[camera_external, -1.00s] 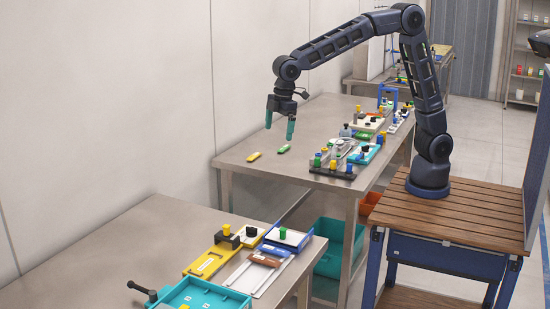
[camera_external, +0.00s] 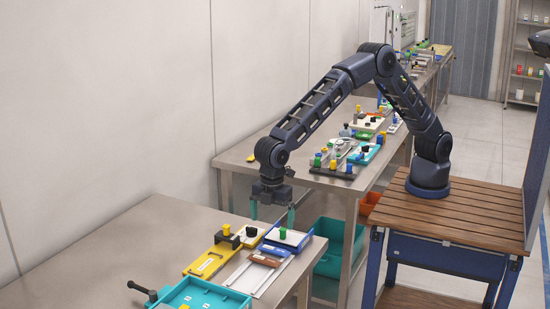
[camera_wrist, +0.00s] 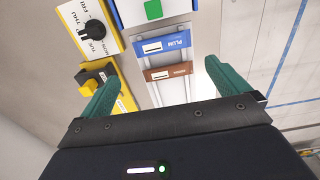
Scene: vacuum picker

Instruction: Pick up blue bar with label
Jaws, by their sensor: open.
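The blue bar with a white label (camera_wrist: 163,45) lies across a pale two-rail rack, just beyond a brown labelled bar (camera_wrist: 165,72) in the wrist view. In the external view the blue bar (camera_external: 275,250) shows small, next to the brown bar (camera_external: 264,260) on the near table. My gripper (camera_external: 272,212) hangs above the back of this table, fingers pointing down, apart from the bars. In the wrist view my gripper (camera_wrist: 161,72) has its teal fingers wide apart, with nothing between them; both bars appear between the fingers in the picture.
A yellow holder (camera_wrist: 107,88) and a white panel with a black knob (camera_wrist: 90,28) sit left of the rack. A teal crate (camera_external: 205,296) is at the front. The near table's left side (camera_external: 110,240) is clear.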

